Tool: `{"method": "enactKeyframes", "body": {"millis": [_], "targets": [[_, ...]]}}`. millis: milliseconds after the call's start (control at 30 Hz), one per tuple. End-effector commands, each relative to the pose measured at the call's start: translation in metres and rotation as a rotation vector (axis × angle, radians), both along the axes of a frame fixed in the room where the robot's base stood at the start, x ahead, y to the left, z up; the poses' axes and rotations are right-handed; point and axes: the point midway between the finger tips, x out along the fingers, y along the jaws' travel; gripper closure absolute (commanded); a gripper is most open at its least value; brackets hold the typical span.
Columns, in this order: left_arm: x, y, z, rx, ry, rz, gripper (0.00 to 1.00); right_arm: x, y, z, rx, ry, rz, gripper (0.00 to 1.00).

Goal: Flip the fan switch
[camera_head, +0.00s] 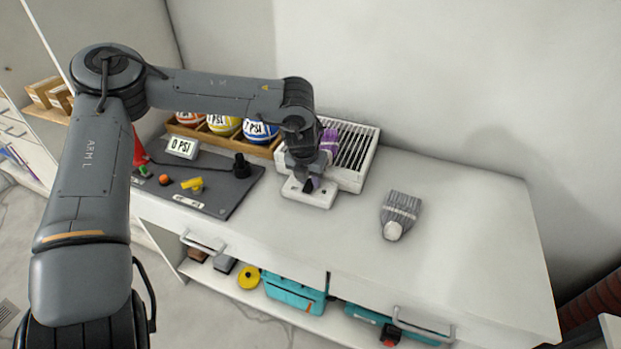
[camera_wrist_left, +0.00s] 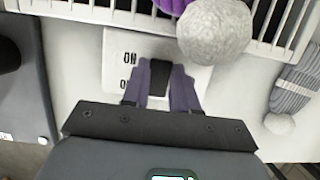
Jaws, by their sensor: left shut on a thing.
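The white switch box (camera_head: 318,200) sits on the counter in front of a white slatted unit (camera_head: 352,178), which looks like the fan. In the left wrist view the switch box (camera_wrist_left: 192,72) carries small dark markings and a black switch piece (camera_wrist_left: 159,76). My left gripper (camera_head: 309,183) reaches down onto the box from above. In the left wrist view its two purple-grey fingers (camera_wrist_left: 165,88) are shut on the black switch piece, one on each side. The gripper hides part of the switch in the head view. My right gripper is not in view.
A purple hat (camera_head: 329,143) with a grey pompom (camera_wrist_left: 214,32) lies on the slatted unit, close to the gripper. A grey knit hat (camera_head: 401,211) lies to the right. A dark mat (camera_head: 222,200) with a gauge and pump parts lies left.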

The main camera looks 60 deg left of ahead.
Motion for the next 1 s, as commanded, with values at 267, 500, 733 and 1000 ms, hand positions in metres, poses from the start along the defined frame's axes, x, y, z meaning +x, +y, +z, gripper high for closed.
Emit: {"method": "enactKeyframes", "body": {"millis": [267, 500, 733, 1000], "targets": [[0.0, 0.0, 0.0, 0.002, -0.003, 0.0, 1.0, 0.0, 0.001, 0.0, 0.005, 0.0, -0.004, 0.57], [0.0, 0.0, 0.0, 0.002, -0.002, 0.0, 0.47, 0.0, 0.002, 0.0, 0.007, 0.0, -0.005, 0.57], [0.0, 0.0, 0.001, 0.002, -0.002, 0.0, 0.47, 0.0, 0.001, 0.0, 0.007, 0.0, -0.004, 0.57], [-0.005, -0.004, 0.024, 0.003, -0.004, -0.001, 0.47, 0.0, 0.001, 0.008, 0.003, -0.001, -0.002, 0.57]]}}
